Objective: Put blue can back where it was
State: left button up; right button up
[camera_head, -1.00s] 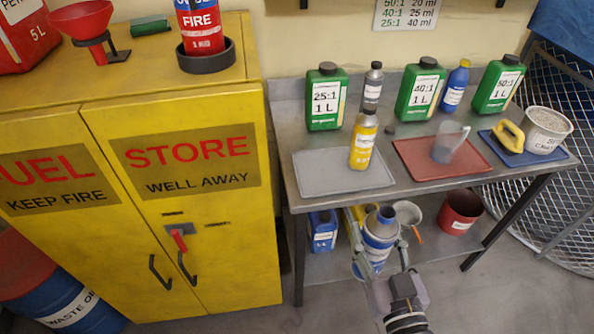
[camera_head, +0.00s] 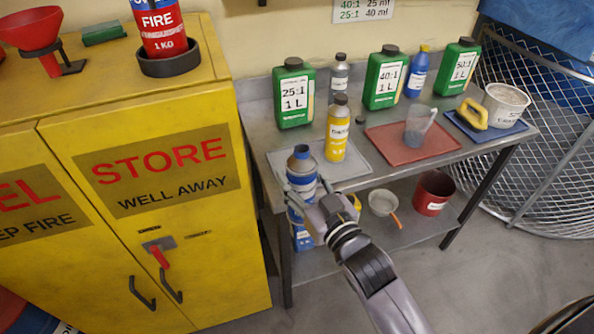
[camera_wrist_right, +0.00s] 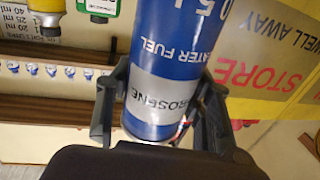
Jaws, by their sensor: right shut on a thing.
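The blue can (camera_head: 301,165) has a white and grey band and a dark blue cap. My right gripper (camera_head: 308,194) is shut on it and holds it upright in front of the bench's left front corner, beside the grey tray (camera_head: 340,178). In the right wrist view the can (camera_wrist_right: 178,60) stands between both fingers of the gripper (camera_wrist_right: 162,85), with "heater fuel" and "kerosene" lettering showing. A yellow bottle (camera_head: 337,135) stands on the grey tray. The can's lower part is partly hidden by the gripper. My left gripper is out of view.
The yellow fuel cabinet (camera_head: 200,240) stands close on the left. On the bench are green jugs (camera_head: 293,100), a grey bottle (camera_head: 339,80), a red tray (camera_head: 385,150) with a clear jug, and a blue tray (camera_head: 505,130). A red pot (camera_head: 433,195) stands on the lower shelf.

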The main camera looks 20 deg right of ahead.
jog(key=w+d+r+y+b, duration=0.1)
jog(key=w+d+r+b, duration=0.1)
jog(key=w+r, duration=0.6)
jog(key=w+d+r+b, duration=0.25)
jog(key=w+r, duration=0.45)
jog(key=w, duration=0.4)
notch_tip(320, 180, down, 20)
jog(key=p, duration=0.2)
jog(key=shift+d+r, duration=0.2)
jog(key=shift+d, duration=0.1)
jog(key=shift+s+f, duration=0.1)
jog(key=o, duration=1.2)
jog(key=shift+o, duration=0.2)
jog(key=b+v, duration=0.1)
jog(key=v, duration=1.1)
jog(key=shift+b, duration=0.35)
